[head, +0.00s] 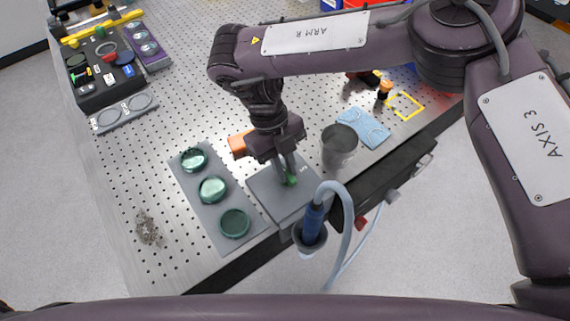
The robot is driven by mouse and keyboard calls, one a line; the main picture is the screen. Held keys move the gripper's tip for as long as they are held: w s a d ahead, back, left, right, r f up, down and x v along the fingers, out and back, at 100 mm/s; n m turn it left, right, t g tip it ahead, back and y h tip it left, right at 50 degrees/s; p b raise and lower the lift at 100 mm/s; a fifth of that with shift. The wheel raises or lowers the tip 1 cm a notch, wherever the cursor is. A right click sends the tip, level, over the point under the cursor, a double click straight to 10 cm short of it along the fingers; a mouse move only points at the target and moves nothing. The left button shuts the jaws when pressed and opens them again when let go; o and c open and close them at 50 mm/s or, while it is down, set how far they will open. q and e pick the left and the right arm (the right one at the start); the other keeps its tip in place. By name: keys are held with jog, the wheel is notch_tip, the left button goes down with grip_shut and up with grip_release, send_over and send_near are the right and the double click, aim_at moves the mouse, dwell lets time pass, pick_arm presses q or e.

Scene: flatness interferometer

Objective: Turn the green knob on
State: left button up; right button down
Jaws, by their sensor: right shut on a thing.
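The green knob (291,180) sits on top of a grey box (268,192) near the front edge of the perforated table. My right gripper (287,177) reaches down over the box from above, with its fingers around the green knob. It is shut on the knob, and the fingers hide part of it. The knob's exact angle cannot be read. My left gripper is not in view.
A grey plate with several green discs (212,189) lies left of the box. A grey cup (339,147) stands close to the right. A blue-handled tool (313,222) with a hose hangs at the front edge. The table's left middle is mostly clear.

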jog(key=c, duration=1.4)
grip_release()
jog(key=shift+r, duration=0.1)
jog(key=v, duration=0.7)
jog(key=shift+w+r, duration=0.2)
jog(key=shift+r, duration=0.1)
